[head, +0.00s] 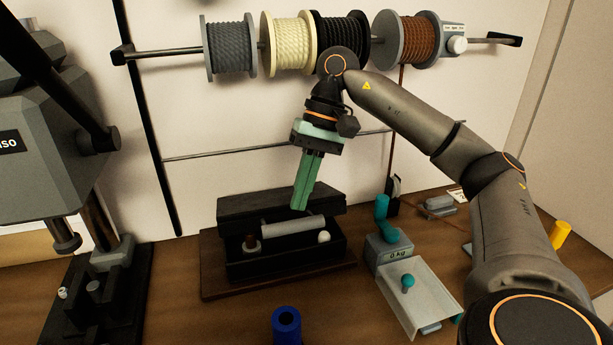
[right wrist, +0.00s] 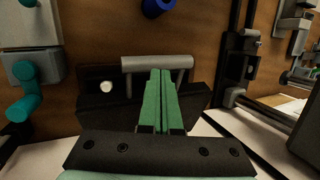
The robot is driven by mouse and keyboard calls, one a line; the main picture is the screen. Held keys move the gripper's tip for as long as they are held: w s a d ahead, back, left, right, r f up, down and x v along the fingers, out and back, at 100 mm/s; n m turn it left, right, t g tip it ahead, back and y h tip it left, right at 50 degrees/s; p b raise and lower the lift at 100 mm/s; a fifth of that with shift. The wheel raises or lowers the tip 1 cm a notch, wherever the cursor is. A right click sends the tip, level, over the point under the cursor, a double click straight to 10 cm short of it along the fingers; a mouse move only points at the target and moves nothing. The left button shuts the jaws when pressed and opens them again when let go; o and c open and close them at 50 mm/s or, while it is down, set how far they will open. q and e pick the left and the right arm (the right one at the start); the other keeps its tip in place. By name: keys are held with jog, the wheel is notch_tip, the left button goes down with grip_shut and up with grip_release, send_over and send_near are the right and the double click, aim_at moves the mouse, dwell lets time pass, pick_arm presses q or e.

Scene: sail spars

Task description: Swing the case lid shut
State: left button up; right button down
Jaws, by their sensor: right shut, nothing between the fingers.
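The dark case (head: 285,268) sits on a brown board, with its black lid (head: 262,204) raised along the back, so the front stays open. A grey bar (head: 290,228) runs across the opening; it also shows in the right wrist view (right wrist: 157,63), its ends bent towards the lid like a handle. A white ball (head: 323,237) and a dark red piece (head: 249,243) show in the opening. My right gripper (head: 299,207) is shut and empty, green fingers pointing down in front of the lid, tips close to the bar. Contact cannot be told. My left gripper is not in view.
Rope spools (head: 229,48) hang on a rail above. A blue cylinder (head: 286,325) stands in front; a dark press (head: 90,285) stands left.

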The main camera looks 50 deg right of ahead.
jog(key=b+x, duration=0.1)
jog(key=x, duration=0.1)
jog(key=shift+w+f, duration=0.1)
jog(key=shift+f, duration=0.3)
jog(key=shift+r, duration=0.3)
pick_arm(q)
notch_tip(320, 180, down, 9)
jog(key=b, duration=0.7)
pick_arm(e)
notch_tip(320, 180, down, 7)
jog(key=s+a, duration=0.1)
jog(key=s, duration=0.1)
jog(key=shift+r, duration=0.15)
